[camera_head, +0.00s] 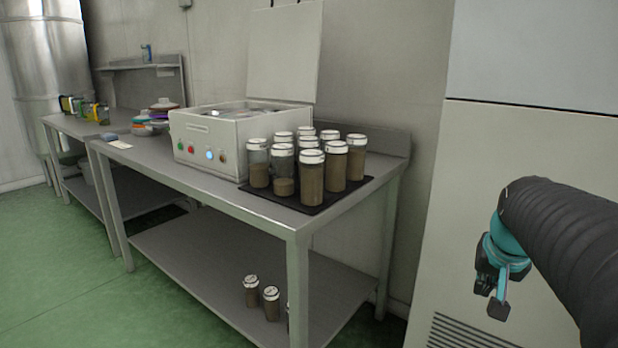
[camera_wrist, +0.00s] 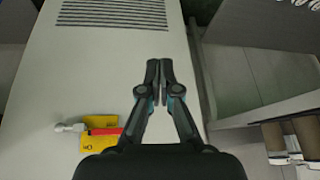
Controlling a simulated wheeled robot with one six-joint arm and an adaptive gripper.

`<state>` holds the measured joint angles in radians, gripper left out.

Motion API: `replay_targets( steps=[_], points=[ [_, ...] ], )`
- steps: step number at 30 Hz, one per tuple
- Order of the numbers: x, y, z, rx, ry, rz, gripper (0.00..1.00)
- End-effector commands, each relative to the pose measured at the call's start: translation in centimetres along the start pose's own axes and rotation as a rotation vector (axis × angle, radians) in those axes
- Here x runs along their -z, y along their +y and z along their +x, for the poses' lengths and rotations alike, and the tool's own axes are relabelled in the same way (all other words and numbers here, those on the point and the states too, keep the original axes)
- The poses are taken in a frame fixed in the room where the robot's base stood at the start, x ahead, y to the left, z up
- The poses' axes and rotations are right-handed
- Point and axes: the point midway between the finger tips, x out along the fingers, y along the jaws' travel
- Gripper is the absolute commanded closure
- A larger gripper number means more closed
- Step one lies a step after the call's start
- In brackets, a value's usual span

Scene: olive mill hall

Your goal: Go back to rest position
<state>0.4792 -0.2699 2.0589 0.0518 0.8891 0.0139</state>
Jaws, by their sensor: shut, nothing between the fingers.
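My gripper (camera_head: 492,296) hangs at the right of the head view, at the end of my dark sleeved arm, in front of a pale cabinet. In the wrist view my gripper (camera_wrist: 159,64) has its two fingers together with nothing between them. It is apart from the table and the jars.
A steel table (camera_head: 300,221) bears a white box with an open lid (camera_head: 206,139) and several brown-filled jars (camera_head: 312,180) on a black mat (camera_head: 361,187). More jars (camera_head: 270,300) stand on its lower shelf. The cabinet (camera_head: 455,230) is at right. Green floor (camera_head: 50,270) is clear at left.

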Motion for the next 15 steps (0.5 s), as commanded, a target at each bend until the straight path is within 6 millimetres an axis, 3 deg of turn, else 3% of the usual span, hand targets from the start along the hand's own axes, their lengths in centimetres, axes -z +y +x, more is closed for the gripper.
replay_targets(
  steps=[1, 3, 9, 12, 15],
  points=[
    [-2.9, -1.4, -0.1, 0.013, -0.017, -0.048, 1.0],
    [-6.6, -2.9, -0.1, 0.026, -0.039, -0.109, 1.0],
    [-16.1, -5.7, -0.4, 0.075, -0.066, -0.283, 1.0],
    [-19.3, -6.7, -0.8, 0.105, -0.055, -0.358, 1.0],
    [-20.9, -7.7, -1.8, 0.141, -0.022, -0.417, 1.0]
  ],
)
